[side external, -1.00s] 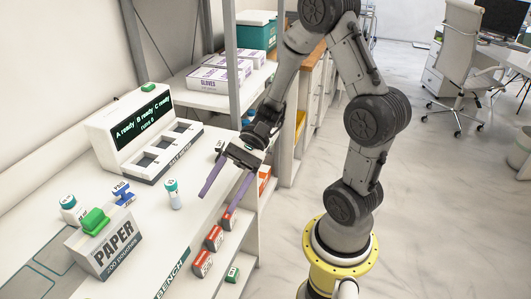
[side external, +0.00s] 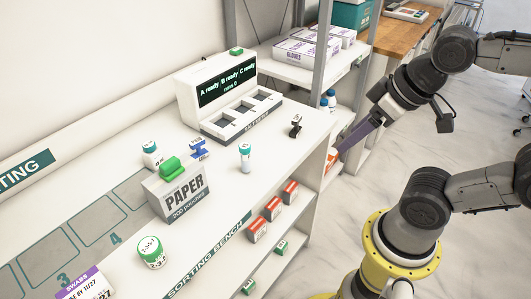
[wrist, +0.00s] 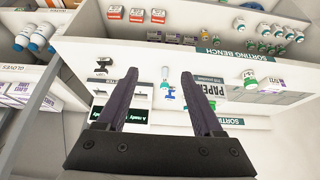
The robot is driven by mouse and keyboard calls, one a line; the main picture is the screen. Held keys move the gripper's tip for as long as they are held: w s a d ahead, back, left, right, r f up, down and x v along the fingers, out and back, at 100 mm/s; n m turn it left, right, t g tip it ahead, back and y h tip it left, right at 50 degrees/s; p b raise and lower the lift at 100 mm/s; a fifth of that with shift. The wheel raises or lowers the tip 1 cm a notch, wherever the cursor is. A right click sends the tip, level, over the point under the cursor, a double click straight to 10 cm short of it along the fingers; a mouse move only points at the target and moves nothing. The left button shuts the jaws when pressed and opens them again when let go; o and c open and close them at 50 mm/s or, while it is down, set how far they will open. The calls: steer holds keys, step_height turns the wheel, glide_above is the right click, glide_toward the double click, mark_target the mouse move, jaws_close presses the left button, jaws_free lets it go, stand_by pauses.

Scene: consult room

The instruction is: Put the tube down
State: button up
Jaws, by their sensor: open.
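A small white tube with a teal cap (side external: 245,157) stands upright on the sorting bench (side external: 215,222), in front of the slotted machine. In the wrist view a small white thing that looks like this tube (wrist: 165,73) shows between the fingertips, well beyond them and not touched. My gripper (side external: 347,150) has long purple-grey fingers and is beyond the bench's right end in the side view. In the wrist view my gripper (wrist: 158,82) is open, with nothing between its fingers.
A machine with a green-lit screen (side external: 227,87) and empty-looking slots stands at the back. A PAPER box (side external: 182,200), a blue clamp-like thing (side external: 199,149), a black one (side external: 296,126) and a green-capped bottle (side external: 152,252) stand on the bench. Red boxes (side external: 273,208) sit on the shelf below.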

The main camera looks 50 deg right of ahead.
mark_target(245, 159)
steer(key=w+r+m+t, duration=0.1)
steer(key=w+r+t, duration=0.3)
steer(key=w+t, duration=0.95)
step_height(245, 159, down, 18)
steer(key=w+a+n+g, duration=0.1)
steer(key=w+a+g, duration=0.1)
steer(key=g, duration=0.3)
steer(key=shift+t, duration=0.25)
steer(key=x, duration=0.8)
steer(key=shift+w+a+r, duration=0.15)
steer(key=shift+a+r, duration=0.1)
steer(key=shift+a+x, duration=0.15)
steer(key=shift+x, duration=1.2)
steer(key=shift+a+x, duration=0.1)
steer(key=shift+x, duration=1.2)
steer(key=shift+r, duration=0.1)
